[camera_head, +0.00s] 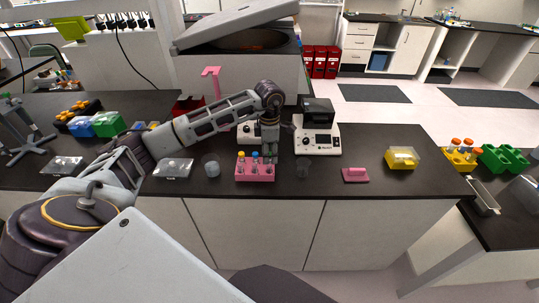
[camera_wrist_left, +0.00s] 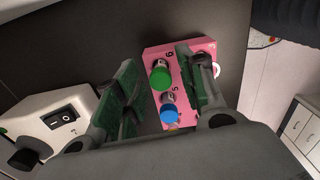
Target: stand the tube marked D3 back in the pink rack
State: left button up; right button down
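The pink rack (camera_head: 256,175) stands near the front of the dark bench, with several capped tubes in it. The wrist view shows the same rack (camera_wrist_left: 152,55), with a green-capped tube (camera_wrist_left: 162,78) and a blue-capped tube (camera_wrist_left: 168,108) beside printed numbers. No D3 mark is readable on any tube. My left gripper (camera_head: 270,150) is just above the right part of the rack, pointing down. In the wrist view the green finger pads of my left gripper (camera_wrist_left: 163,92) are apart, with the two caps showing between them and nothing visibly held. My right gripper is in neither view.
A white device (camera_head: 318,138) stands close behind the rack to the right. A clear cup (camera_head: 212,168) and a clear tray (camera_head: 173,168) are to the left.

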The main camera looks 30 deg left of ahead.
pick_arm(q)
notch_tip(320, 180, up, 11)
dwell(0.6)
dwell(0.7)
